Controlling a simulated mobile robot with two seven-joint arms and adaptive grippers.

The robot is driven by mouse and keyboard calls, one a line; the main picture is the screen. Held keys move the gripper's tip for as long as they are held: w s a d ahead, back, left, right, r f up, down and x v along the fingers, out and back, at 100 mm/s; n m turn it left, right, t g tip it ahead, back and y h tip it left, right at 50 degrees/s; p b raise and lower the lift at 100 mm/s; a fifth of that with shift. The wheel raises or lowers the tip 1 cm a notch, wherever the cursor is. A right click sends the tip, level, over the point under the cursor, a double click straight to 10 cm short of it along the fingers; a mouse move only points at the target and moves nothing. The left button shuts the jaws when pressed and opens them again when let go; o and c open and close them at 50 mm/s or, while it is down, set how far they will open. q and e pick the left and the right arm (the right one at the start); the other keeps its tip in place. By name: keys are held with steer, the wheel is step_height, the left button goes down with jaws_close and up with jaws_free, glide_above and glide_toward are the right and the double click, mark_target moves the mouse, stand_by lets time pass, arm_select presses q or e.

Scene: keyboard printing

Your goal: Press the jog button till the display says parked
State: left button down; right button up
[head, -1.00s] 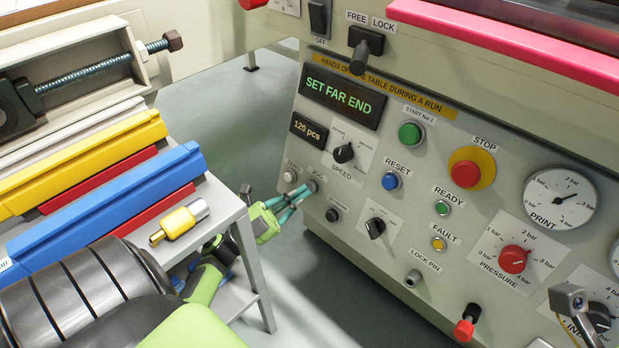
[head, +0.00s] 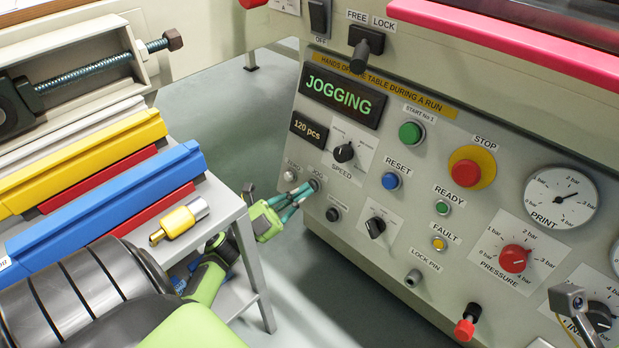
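The jog button (head: 315,185) is a small round button under the JOG label, at the lower left of the machine's panel. The display (head: 342,96) above it reads JOGGING in green letters. My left gripper (head: 309,189) has its teal fingers brought together, with the tips at the jog button and partly covering it. The tips look in contact with it; how far the button is pushed in cannot be seen. Nothing is held between the fingers. My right gripper is not in view.
A pale button (head: 290,176) sits just left of the jog button. The speed knob (head: 344,152), reset button (head: 391,181) and red stop button (head: 466,174) are on the same panel. A stand with blue (head: 110,205) and yellow (head: 85,160) bars is at left.

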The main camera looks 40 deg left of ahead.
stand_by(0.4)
arm_select(q)
steer(key=shift+s+r+p, duration=0.25)
steer(key=shift+s+p, duration=0.45)
steer(key=shift+s, duration=0.05)
